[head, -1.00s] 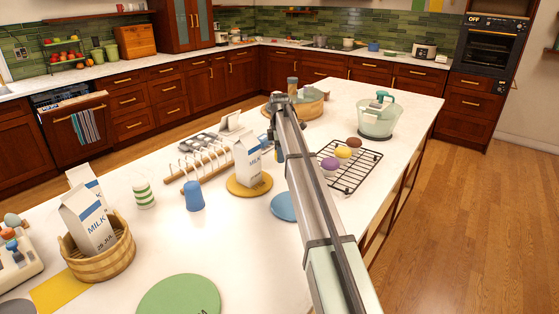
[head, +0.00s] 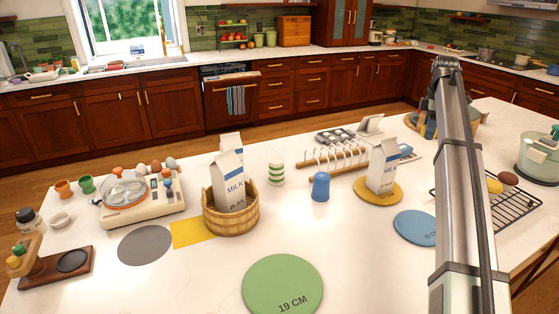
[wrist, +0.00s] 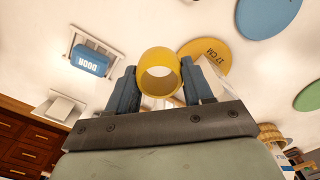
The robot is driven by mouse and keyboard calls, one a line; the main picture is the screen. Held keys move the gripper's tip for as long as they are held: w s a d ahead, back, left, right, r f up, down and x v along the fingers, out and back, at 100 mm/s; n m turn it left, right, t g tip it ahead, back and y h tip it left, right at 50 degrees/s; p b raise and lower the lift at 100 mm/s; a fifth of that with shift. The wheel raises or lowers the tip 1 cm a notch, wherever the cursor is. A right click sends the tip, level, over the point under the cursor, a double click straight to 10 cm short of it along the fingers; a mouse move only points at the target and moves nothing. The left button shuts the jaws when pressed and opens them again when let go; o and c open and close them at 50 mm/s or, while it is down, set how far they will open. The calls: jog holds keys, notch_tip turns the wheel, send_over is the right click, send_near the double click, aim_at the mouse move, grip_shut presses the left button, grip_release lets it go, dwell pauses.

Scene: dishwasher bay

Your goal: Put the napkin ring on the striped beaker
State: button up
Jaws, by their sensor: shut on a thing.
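The yellow napkin ring (wrist: 157,90) is held between the two fingers of my gripper (wrist: 158,68) in the wrist view, its opening facing the camera. In the head view my gripper (head: 428,122) is at the far end of my arm, near the back right of the counter; the ring cannot be made out there. The striped beaker (head: 277,172), white with green bands, stands upright on the counter between the basket and the toast rack.
A blue cup (head: 320,187) stands right of the beaker. A wooden basket (head: 232,221) holding milk cartons is to its left. Behind and right are a toast rack (head: 350,163) and a milk carton (head: 382,165) on a yellow mat (head: 362,193). A green mat (head: 282,287) lies in front.

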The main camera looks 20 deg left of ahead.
notch_tip(320, 180, up, 6)
jog(key=s+a, duration=0.3)
jog(key=a, duration=0.9)
jog(key=s+a+n, duration=0.1)
jog(key=s+a, duration=0.2)
jog(key=a, duration=0.9)
jog(key=s+a, duration=0.4)
jog(key=a, duration=0.8)
jog(key=shift+a+f, duration=0.2)
jog(key=shift+a, duration=0.15)
jog(key=shift+n, duration=0.3)
jog(key=s+a, duration=0.2)
jog(key=a, duration=0.2)
jog(key=s+a, duration=0.3)
jog(key=a, duration=0.1)
jog(key=s+a, duration=0.2)
jog(key=a, duration=0.1)
jog(key=shift+s+a, duration=0.2)
jog(key=shift+a, duration=0.2)
jog(key=shift+c, duration=0.7)
jog(key=n, duration=0.2)
send_near(276, 160)
jog(key=shift+f, duration=3.2)
jog(key=shift+f, duration=0.1)
jog(key=o, duration=1.1)
